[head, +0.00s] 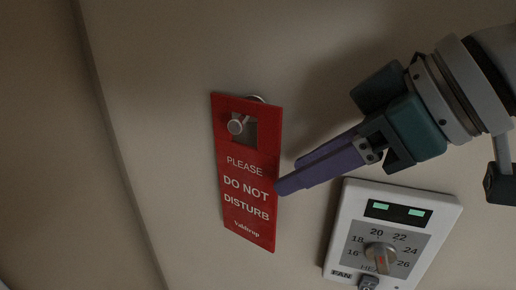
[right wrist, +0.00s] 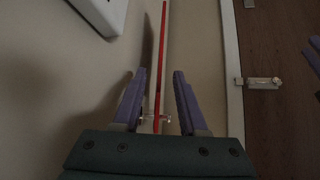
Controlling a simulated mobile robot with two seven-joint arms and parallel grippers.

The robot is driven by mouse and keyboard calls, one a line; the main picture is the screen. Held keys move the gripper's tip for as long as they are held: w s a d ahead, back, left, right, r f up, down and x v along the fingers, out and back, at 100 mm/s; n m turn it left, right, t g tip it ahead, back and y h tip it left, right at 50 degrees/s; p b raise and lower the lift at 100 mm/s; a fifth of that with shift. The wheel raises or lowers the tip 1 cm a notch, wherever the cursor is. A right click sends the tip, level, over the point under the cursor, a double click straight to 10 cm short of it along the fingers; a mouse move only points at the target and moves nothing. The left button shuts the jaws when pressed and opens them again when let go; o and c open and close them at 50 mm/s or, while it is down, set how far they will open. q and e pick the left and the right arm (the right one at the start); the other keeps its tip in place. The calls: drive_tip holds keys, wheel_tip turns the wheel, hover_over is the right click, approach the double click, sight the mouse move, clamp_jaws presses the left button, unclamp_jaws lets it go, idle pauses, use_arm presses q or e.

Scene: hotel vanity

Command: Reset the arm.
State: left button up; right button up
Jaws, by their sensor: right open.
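My right gripper (head: 284,184) comes in from the right in the head view, with its purple fingers pointing at the right edge of a red "Please do not disturb" sign (head: 246,215). In the right wrist view the fingers of the right gripper (right wrist: 160,74) are apart. The red sign (right wrist: 157,80) shows edge-on as a thin line between them, with a visible gap on each side. The sign hangs on a round metal peg (head: 236,126) through its cutout, slightly tilted in the picture.
A white thermostat panel (head: 338,238) with a dial (head: 380,256) is on the wall below my right gripper. The wall left of the sign is bare. A brown door-like panel (right wrist: 280,130) with a metal latch (right wrist: 260,83) shows at right in the right wrist view.

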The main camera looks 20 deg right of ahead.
drive_tip(key=s+d+f+m+g+h+p, duration=0.1)
drive_tip(key=s+d+f+m+h, duration=0.2)
drive_tip(key=s, duration=0.6)
drive_tip(key=s+d+f+m+g+h+p, duration=0.1)
drive_tip(key=s+d+f+m+g+h, duration=0.1)
drive_tip(key=s+f, duration=0.5)
drive_tip(key=shift+s+d+m+h+p, duration=0.3)
drive_tip(key=shift+s+d+m+h, duration=0.25)
drive_tip(key=shift+s, duration=0.3)
drive_tip(key=shift+a, duration=0.15)
